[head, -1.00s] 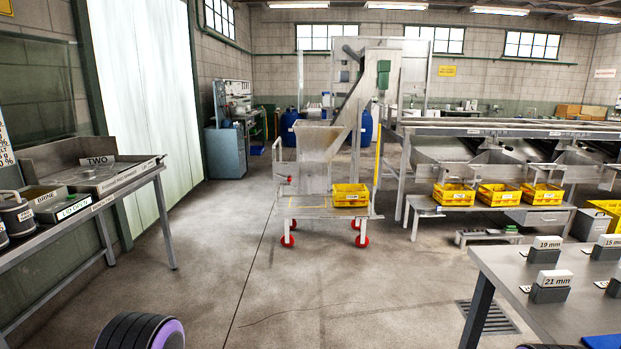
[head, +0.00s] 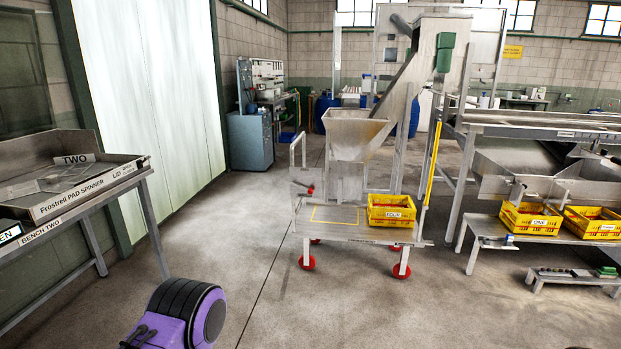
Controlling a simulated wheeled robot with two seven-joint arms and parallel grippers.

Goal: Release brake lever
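A small lever with a red knob (head: 310,190) sits on the left end of a wheeled cart (head: 345,228), below its upright push handle (head: 298,150). I take it for the brake lever; it is too small to tell which way it is set. The cart stands on red wheels (head: 307,262) in mid-floor, ahead of me. Neither of my grippers is in view. Only a purple and black part of my own arm shows at the bottom left, well apart from the cart.
A yellow crate (head: 391,210) sits on the cart's right side, with a hopper (head: 352,133) behind. A yellow bar (head: 433,165) stands at its right. Bench two (head: 75,200) is at the left; the sizer with yellow crates (head: 530,217) is at the right. The floor before the cart is clear.

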